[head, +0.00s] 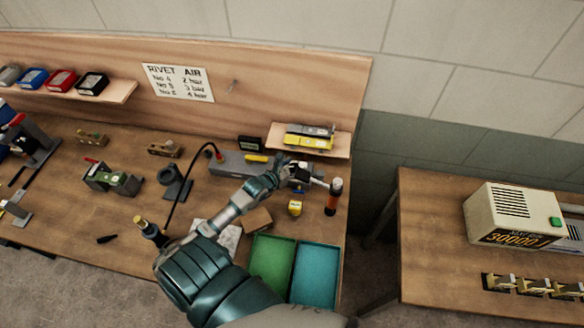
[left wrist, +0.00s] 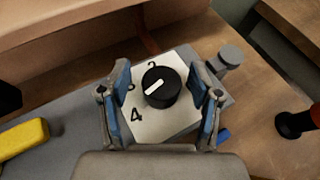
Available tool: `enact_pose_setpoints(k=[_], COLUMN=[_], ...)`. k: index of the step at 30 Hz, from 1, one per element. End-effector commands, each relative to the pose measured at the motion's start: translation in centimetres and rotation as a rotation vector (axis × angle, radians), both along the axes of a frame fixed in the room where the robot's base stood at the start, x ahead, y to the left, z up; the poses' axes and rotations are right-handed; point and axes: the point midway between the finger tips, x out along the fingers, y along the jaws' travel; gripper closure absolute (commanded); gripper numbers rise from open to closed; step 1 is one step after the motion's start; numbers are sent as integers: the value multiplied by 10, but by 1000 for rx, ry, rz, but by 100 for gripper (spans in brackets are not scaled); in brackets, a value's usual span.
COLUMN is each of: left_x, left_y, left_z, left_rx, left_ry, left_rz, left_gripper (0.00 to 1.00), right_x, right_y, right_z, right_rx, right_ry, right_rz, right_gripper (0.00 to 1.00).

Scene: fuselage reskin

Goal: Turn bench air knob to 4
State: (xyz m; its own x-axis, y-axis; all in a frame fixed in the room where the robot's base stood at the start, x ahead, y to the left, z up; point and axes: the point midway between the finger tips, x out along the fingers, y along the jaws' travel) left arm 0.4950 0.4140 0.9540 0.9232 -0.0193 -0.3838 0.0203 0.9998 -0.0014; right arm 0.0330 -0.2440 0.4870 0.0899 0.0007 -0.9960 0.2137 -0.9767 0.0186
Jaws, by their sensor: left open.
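A round black knob (left wrist: 160,87) with a white pointer mark sits on a pale dial plate (left wrist: 172,122) in the left wrist view. The plate shows a 2 above the knob and a 4 at its lower left; another digit between them is partly hidden by a finger. The white mark lies left of the knob's centre, slanting toward the lower left. My left gripper (left wrist: 160,76) is open, with one blue-padded finger on each side of the knob and gaps between. In the head view my left gripper (head: 300,176) is over the bench's right part and largely hides the knob.
A rivet air chart (head: 178,83) hangs on the back board. An orange-and-black tool (head: 333,197) stands right of the gripper. A yellow item (head: 295,208), a green tray (head: 271,262) and a teal tray (head: 315,272) are nearer. A black hose (head: 187,172) arches left of the arm.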

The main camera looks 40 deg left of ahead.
Motion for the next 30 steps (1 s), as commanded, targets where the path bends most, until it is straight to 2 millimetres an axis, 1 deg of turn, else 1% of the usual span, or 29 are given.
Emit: enact_pose_setpoints(k=[2,5,12,15,18,23,30], left_x=[-5,-17,-67,-85,-99,-109,-110], left_y=[0,0,2,2,3,4,4], left_z=[1,5,25,33,38,43,44], left_rx=[-1,-2,-2,-1,-2,-1,-1], left_ry=[1,1,3,3,4,2,2], left_rz=[0,1,1,0,1,0,0], left_gripper=[36,36,36,36,36,36,36], right_x=[0,0,-1,-1,-1,-1,-1], right_y=[0,0,1,1,1,1,1], right_z=[0,0,0,0,0,0,0], right_rx=[0,1,2,2,2,2,2], right_ry=[0,0,1,1,1,1,1], right_rz=[0,0,0,-1,-1,-1,-1], right_gripper=[50,50,50,50,50,50,50])
